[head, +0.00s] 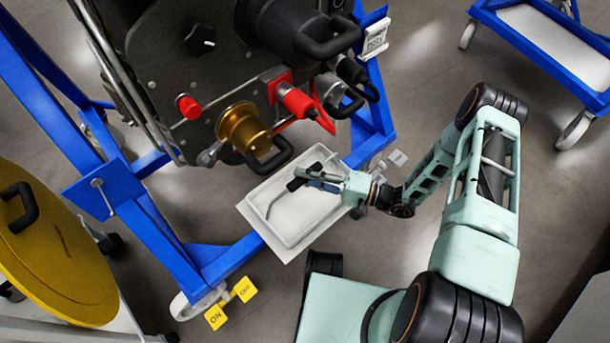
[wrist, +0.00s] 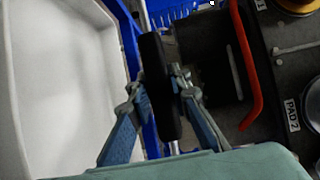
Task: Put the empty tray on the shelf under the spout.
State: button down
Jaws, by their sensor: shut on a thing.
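The empty white tray (head: 283,222) is in the middle of the head view, over a flat white shelf (head: 254,215) on the blue frame. I cannot tell whether the tray rests on the shelf or hangs just above it. The brass spout (head: 240,128) juts out at the tray's upper left. My gripper (head: 303,176) is over the tray's far side, shut on a black handle bar (head: 295,184) that looks like the tray's. In the wrist view, the tray (wrist: 60,90) fills the left and my gripper (wrist: 166,84) clasps the upright black bar (wrist: 158,95).
A red valve (head: 296,101) and black handles (head: 335,45) stick out of the machine close above my gripper. Yellow ON/OFF tags (head: 215,317) are by a caster at lower left. A yellow disc (head: 50,250) stands at left, a blue cart (head: 550,45) at upper right.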

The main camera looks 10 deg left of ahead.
jog(key=shift+f+b, duration=0.3)
jog(key=shift+b, duration=0.05)
jog(key=c, duration=1.7)
grip_release()
jog(key=shift+o, duration=0.8)
jog(key=d, duration=0.7)
jog(key=shift+s+b, duration=0.25)
jog(key=shift+b, duration=0.1)
jog(key=shift+r, duration=0.1)
